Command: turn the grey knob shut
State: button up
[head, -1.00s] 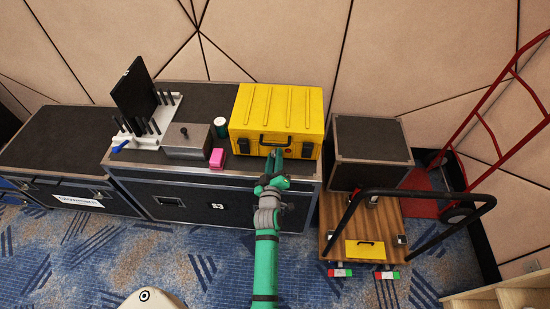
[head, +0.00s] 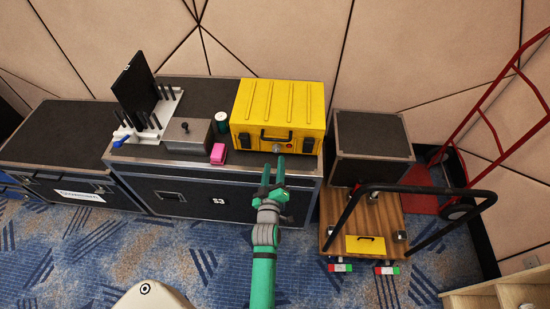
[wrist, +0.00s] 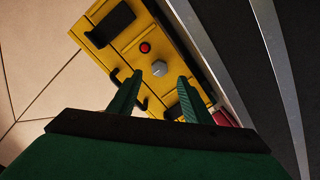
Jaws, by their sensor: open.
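The yellow case (head: 278,105) stands on the flight case, with a black handle on its front. The grey knob (head: 276,148) sits on that front, below the handle. In the wrist view the grey knob (wrist: 159,68) looks faceted, next to a red button (wrist: 145,47). My gripper (head: 273,167) is in front of the case, apart from the knob and empty. In the wrist view my gripper's green fingers (wrist: 160,80) are spread, with the knob showing just beyond and between their tips.
A pink block (head: 218,154), a grey metal box (head: 188,137) and a dark green cylinder (head: 222,122) stand left of the yellow case. A black case (head: 371,135) rests on a wooden cart (head: 385,215) at right. The space before the case front is clear.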

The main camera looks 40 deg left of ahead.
jog(key=shift+v, duration=2.1)
jog(key=shift+w, duration=0.1)
jog(key=shift+d, duration=0.15)
jog(key=s+d+f+m+h, duration=0.15)
jog(key=s+d+m, duration=0.25)
jog(key=s+d, duration=0.45)
jog(key=s+d+m+h, duration=0.3)
jog(key=s+d+m, duration=0.15)
jog(key=d, duration=0.65)
jog(key=s+d+r+m+h, duration=0.2)
jog(key=s+d+r+m, duration=0.1)
jog(key=s+d, duration=0.3)
jog(key=s+d+r+m+h, duration=0.3)
jog(key=s+d+r, duration=0.2)
jog(key=s, duration=0.4)
jog(key=shift+s+d+r+m+t, duration=0.3)
jog(key=shift+s+d+r+m, duration=0.05)
jog(key=shift+d+r, duration=0.05)
